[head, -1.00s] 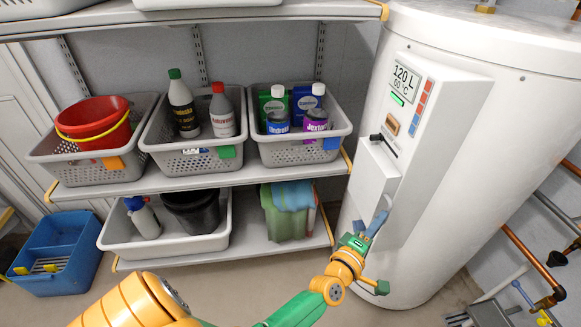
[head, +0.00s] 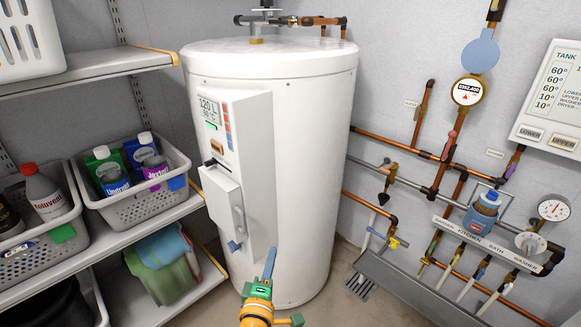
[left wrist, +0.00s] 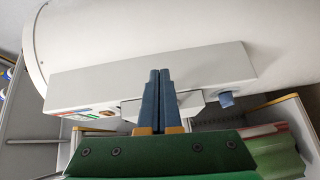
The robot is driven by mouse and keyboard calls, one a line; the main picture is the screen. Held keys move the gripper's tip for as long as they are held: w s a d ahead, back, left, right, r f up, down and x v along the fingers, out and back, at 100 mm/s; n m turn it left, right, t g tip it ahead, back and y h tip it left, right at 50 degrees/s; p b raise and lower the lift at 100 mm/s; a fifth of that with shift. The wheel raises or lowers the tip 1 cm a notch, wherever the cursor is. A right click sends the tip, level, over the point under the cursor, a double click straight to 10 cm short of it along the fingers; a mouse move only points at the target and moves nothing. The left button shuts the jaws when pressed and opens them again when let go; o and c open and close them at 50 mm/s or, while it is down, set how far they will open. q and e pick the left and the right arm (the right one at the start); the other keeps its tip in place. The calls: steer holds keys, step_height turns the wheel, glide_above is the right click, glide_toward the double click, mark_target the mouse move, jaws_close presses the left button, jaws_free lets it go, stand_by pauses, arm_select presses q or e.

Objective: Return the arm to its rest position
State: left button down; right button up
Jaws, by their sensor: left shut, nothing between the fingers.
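My left gripper (head: 269,263) is in front of the lower part of the white water heater (head: 275,150), below its control panel. Its blue fingers are together with nothing between them. In the left wrist view the closed fingers of the left gripper (left wrist: 159,95) point toward the heater's panel housing (left wrist: 210,75). Whether the fingers touch the heater cannot be told. Only the wrist end of my left arm shows at the bottom of the head view. My right gripper is not in view.
Copper pipes (head: 400,147), valves and gauges (head: 467,91) line the right wall above a grey trough (head: 400,285). Some floor between heater and trough is clear.

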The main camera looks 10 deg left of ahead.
arm_select(q)
steer(key=s+a+f+m+g+h+p, duration=0.15)
steer(key=s+f+m+g+p, duration=0.35)
steer(key=s+f+m+g, duration=0.9)
steer(key=s+a+f+m+g+p, duration=0.1)
steer(key=s+f, duration=0.3)
steer(key=s, duration=0.5)
steer(key=s+a+f+m+y, duration=0.1)
steer(key=s+a+f, duration=0.3)
steer(key=s, duration=0.5)
steer(key=s+a+f+m+g+y+p, duration=0.1)
steer(key=s+a+f+m, duration=0.2)
steer(key=s, duration=0.6)
steer(key=shift+s+a+f+g+p, duration=0.2)
steer(key=shift+s+f+g+p, duration=0.15)
steer(key=shift+f, duration=0.15)
steer(key=shift+w, duration=0.1)
